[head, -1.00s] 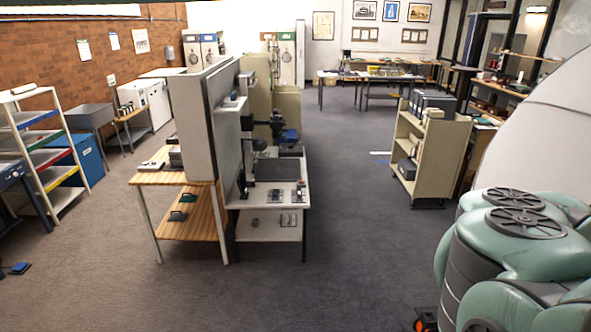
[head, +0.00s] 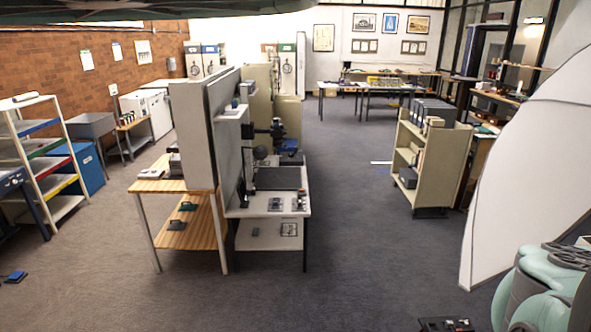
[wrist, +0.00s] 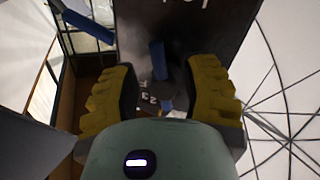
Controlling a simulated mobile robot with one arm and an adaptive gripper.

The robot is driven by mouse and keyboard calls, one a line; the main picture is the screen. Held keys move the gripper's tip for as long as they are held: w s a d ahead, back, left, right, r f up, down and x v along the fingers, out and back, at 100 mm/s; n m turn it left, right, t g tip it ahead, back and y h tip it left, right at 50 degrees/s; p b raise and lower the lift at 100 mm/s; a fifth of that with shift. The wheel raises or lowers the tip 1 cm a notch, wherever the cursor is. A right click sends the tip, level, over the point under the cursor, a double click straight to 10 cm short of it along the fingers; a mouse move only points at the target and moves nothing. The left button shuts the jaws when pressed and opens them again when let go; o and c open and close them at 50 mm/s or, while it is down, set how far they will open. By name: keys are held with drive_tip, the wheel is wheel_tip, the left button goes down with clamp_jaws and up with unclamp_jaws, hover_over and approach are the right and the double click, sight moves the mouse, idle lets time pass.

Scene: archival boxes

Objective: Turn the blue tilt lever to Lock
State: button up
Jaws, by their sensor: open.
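In the wrist view a short blue lever (wrist: 158,61) stands out from a dark panel (wrist: 190,28). A second blue bar (wrist: 88,27) slants at the upper left; I cannot tell which of the two is the tilt lever. My gripper (wrist: 163,76) has thick yellow fingers spread wide. The short blue lever shows in the gap between them, and no contact is visible. White letters on the panel near the lever and at the top edge are too small or cut off to read.
A large white umbrella-like screen (head: 527,180) stands at the right, and its ribs show in the wrist view (wrist: 285,90). A small dark device (head: 446,324) lies at the bottom edge. A beige cart (head: 432,165) and a central bench (head: 268,207) stand apart, with open carpet between.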

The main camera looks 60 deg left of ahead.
drive_tip(key=shift+w+d+b, duration=0.2)
drive_tip(key=shift+w+b, duration=0.35)
drive_tip(key=shift+w, duration=0.15)
drive_tip(key=shift+w+d+b, duration=0.2)
drive_tip(key=shift+w+b, duration=0.3)
drive_tip(key=shift+w, duration=0.15)
drive_tip(key=shift+o, duration=0.3)
drive_tip(key=shift+a, duration=0.2)
clamp_jaws()
